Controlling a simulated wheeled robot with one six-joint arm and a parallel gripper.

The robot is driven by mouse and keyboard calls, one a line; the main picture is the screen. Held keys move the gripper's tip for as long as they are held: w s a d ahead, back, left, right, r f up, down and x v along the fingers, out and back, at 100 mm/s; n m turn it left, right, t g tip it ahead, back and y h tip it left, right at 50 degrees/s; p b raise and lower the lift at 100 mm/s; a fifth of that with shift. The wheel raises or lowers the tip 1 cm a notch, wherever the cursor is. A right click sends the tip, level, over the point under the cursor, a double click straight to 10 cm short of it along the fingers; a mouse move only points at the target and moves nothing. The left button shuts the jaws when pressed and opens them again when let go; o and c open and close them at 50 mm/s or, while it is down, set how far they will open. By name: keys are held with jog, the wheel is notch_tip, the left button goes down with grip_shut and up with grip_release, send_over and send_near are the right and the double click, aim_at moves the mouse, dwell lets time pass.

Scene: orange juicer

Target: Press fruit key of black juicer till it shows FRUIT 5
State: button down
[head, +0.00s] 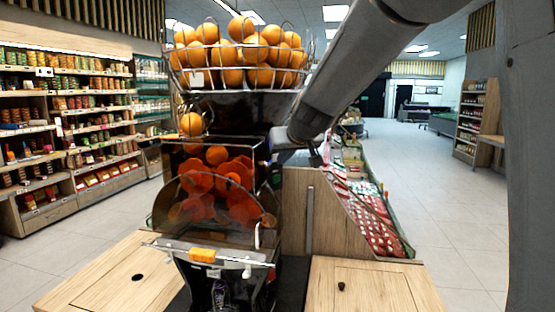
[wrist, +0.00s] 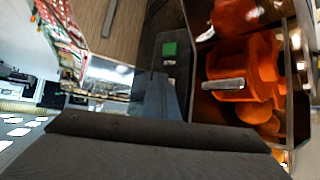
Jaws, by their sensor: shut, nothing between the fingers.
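The black juicer (head: 262,165) stands in the middle of the head view, with orange pressing parts behind its clear front cover. My arm reaches down from the upper right to the juicer's upper right side. My gripper (wrist: 165,98) is shut and empty in the wrist view, pointing at the dark side panel. A small green patch (wrist: 170,48), perhaps the display, lies just beyond the fingertips. No lettering on it can be read, and the fruit key cannot be made out. I cannot tell whether the fingertips touch the panel.
A wire basket of oranges (head: 240,55) sits atop the juicer. Wooden counters flank it, left (head: 105,275) and right (head: 375,285). A sloped produce stand (head: 365,215) is close behind on the right. Stocked shelves (head: 75,120) line the left. Open floor lies at far right.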

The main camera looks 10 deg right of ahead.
jog(key=shift+s+d, duration=0.1)
jog(key=shift+s+d+b, duration=0.4)
jog(key=shift+s+b, duration=0.15)
jog(key=shift+b, duration=0.35)
jog(key=shift+s+d+b, duration=0.8)
jog(key=shift+s+b, duration=0.25)
jog(key=shift+b, duration=0.15)
jog(key=shift+s+d+b, duration=0.75)
jog(key=shift+s+b, duration=0.25)
jog(key=shift+b, duration=0.2)
